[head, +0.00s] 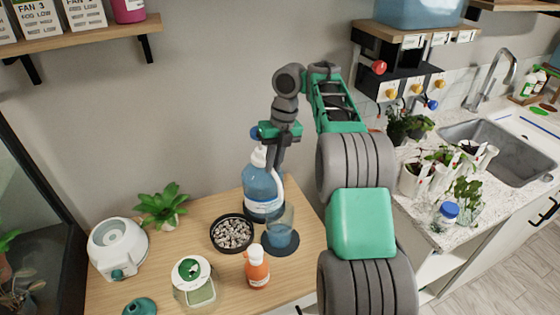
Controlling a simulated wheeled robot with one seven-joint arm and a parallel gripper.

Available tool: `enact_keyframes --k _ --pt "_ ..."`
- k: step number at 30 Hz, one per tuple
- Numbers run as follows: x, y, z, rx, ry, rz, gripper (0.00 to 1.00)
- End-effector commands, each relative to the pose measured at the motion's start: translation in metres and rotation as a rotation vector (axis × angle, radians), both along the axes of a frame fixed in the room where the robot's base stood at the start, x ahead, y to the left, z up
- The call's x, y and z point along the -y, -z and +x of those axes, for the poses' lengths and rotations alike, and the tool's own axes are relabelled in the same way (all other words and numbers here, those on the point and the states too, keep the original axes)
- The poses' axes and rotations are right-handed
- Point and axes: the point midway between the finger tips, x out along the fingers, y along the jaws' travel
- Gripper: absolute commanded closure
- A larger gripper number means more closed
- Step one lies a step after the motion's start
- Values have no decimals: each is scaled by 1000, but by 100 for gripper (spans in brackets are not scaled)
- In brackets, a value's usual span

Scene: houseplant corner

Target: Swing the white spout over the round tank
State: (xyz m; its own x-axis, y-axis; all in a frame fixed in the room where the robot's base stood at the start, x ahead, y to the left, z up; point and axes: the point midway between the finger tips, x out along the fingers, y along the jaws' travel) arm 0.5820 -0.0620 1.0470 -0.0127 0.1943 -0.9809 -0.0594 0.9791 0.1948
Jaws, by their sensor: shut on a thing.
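The white spout (278,185) belongs to a large blue bottle (262,202) with a white pump top (258,156), standing at the back of the wooden table. My gripper (273,163) points down at the top of this bottle and is shut on the spout; its fingers partly hide the grip. The spout curves down on the bottle's right side.
A dark bowl of pebbles (232,233) and an orange bottle (257,267) stand close to the tank. A white appliance (118,246), a lidded clear container (194,284) and a small plant (163,206) stand farther left. Potted seedlings (448,172) crowd the right counter.

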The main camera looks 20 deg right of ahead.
Motion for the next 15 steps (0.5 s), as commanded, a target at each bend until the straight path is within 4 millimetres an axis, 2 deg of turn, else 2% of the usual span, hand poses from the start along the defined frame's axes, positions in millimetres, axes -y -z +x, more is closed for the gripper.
enact_keyframes --k 9,10,15 --pt "2 0 -1 -1 -2 -1 100" --pt "2 0 -1 -1 -2 -1 85" --pt "2 0 0 0 0 0 71"
